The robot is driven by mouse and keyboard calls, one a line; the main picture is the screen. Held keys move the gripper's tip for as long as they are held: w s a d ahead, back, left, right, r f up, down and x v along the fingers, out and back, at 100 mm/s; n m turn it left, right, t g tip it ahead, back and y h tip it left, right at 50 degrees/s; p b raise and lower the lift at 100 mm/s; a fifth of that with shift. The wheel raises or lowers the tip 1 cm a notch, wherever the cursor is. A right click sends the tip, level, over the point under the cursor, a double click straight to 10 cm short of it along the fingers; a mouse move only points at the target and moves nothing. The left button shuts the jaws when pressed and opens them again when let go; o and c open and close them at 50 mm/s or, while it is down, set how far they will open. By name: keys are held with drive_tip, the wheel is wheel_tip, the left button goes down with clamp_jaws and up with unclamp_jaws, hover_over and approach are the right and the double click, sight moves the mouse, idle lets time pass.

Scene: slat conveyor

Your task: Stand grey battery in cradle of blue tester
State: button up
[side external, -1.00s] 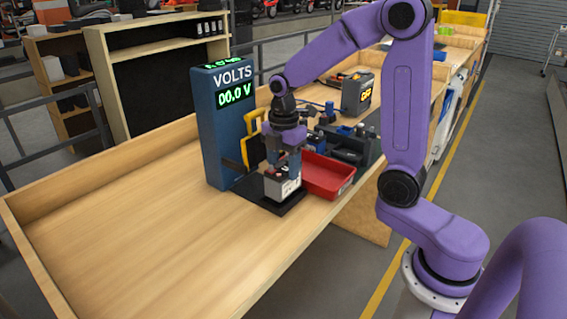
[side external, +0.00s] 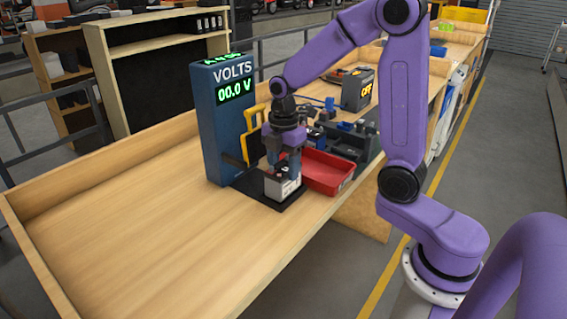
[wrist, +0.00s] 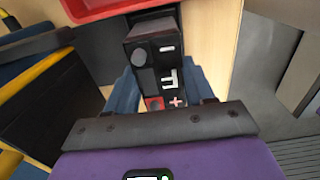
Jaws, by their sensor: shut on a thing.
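The blue tester (side external: 207,130) stands upright on the bench, its display reading 00.0 V. Its black base plate (side external: 290,204) extends in front of it. The grey battery (side external: 283,188) is upright over this plate near its front right part; I cannot tell whether it touches the plate. My gripper (side external: 285,170) points down and is shut on the battery. In the wrist view the battery (wrist: 158,65) sits between my blue fingers, with its terminals and plus and minus marks showing. The cradle cannot be made out clearly.
A red tray (side external: 328,171) stands right beside the battery. Yellow-handled parts (side external: 252,137) are behind my gripper, and a dark fixture (side external: 355,145) and a grey box reading OFF (side external: 357,90) lie further back. The bench (side external: 130,225) is clear at left.

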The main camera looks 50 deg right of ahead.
drive_tip(key=shift+f, duration=0.7)
drive_tip(key=o, duration=1.3)
wheel_tip(320, 180, up, 17)
drive_tip(key=shift+r, duration=0.2)
drive_tip(key=shift+f, duration=0.1)
drive_tip(key=s+a+f+m, duration=0.3)
drive_tip(key=s+a+f, duration=0.4)
drive_tip(key=s, duration=0.3)
drive_tip(key=s+f, duration=0.2)
drive_tip(key=s, duration=0.2)
drive_tip(key=s+f+m, duration=0.1)
drive_tip(key=s+f, duration=0.1)
drive_tip(key=s, duration=0.3)
drive_tip(key=s+f+m, duration=0.1)
drive_tip(key=s+f, duration=0.1)
drive_tip(key=s, duration=0.2)
drive_tip(key=shift+s+d+f, duration=0.1)
drive_tip(key=shift+s+f, duration=0.05)
drive_tip(key=shift+s, duration=0.2)
